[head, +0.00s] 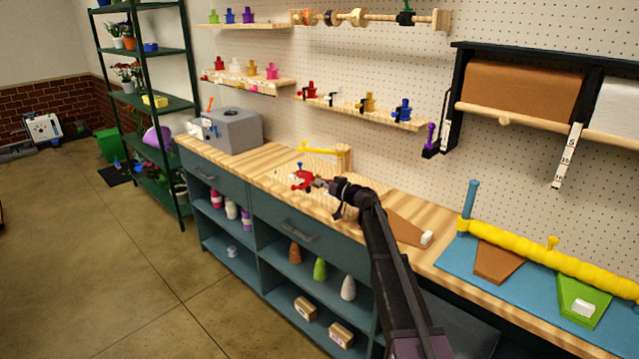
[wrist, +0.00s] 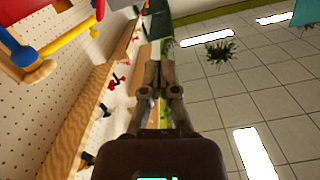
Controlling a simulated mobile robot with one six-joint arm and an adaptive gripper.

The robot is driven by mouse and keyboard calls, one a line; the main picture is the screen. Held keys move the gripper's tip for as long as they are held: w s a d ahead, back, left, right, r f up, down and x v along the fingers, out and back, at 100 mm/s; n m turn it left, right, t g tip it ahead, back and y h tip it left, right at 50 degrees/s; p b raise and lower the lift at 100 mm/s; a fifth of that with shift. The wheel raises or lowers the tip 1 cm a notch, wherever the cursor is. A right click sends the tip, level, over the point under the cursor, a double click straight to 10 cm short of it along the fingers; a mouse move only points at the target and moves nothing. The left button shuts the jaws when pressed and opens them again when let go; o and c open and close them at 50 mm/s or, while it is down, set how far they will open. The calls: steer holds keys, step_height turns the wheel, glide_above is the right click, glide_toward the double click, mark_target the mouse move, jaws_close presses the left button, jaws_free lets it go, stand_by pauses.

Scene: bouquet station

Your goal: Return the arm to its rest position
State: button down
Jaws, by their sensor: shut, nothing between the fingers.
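My arm reaches up from the bottom of the head view, in front of the long wooden workbench (head: 385,197). My gripper (head: 340,198) is at its far end, small and dark, over or in front of the bench's middle. In the wrist view my gripper (wrist: 164,72) has its fingers together, with nothing seen between them. A red tool (head: 304,178) on the bench appears just left of the gripper in the head view. The exact gap between them is unclear.
A grey box-shaped machine (head: 232,130) stands at the bench's left end. A blue mat (head: 470,261) with a yellow roll (head: 535,262) lies at the right. Pegboard shelves (head: 362,110) and a brown paper roll (head: 522,82) are behind. Open floor (head: 110,260) is at the left.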

steer(key=s+d+f+m+g+h+p, duration=0.1)
steer(key=s+d+f+g+h, duration=0.15)
steer(key=s, duration=0.55)
steer(key=s+d+f+g+h+p, duration=0.15)
steer(key=s+d+f, duration=0.25)
steer(key=s, duration=0.5)
steer(key=s+d+f+m+g+h+p, duration=0.1)
steer(key=s+d+f+g+h, duration=0.2)
steer(key=s, duration=0.5)
steer(key=s+d+f+m+g+h+p, duration=0.1)
steer(key=s+d+m+g+h, duration=0.1)
steer(key=s+d, duration=0.5)
steer(key=s+d+f+m+g+h+p, duration=0.1)
steer(key=s+d+m+h, duration=0.2)
steer(key=s+d, duration=0.5)
steer(key=s+h, duration=0.1)
steer(key=s, duration=0.4)
steer(key=shift+m+g+h, duration=0.4)
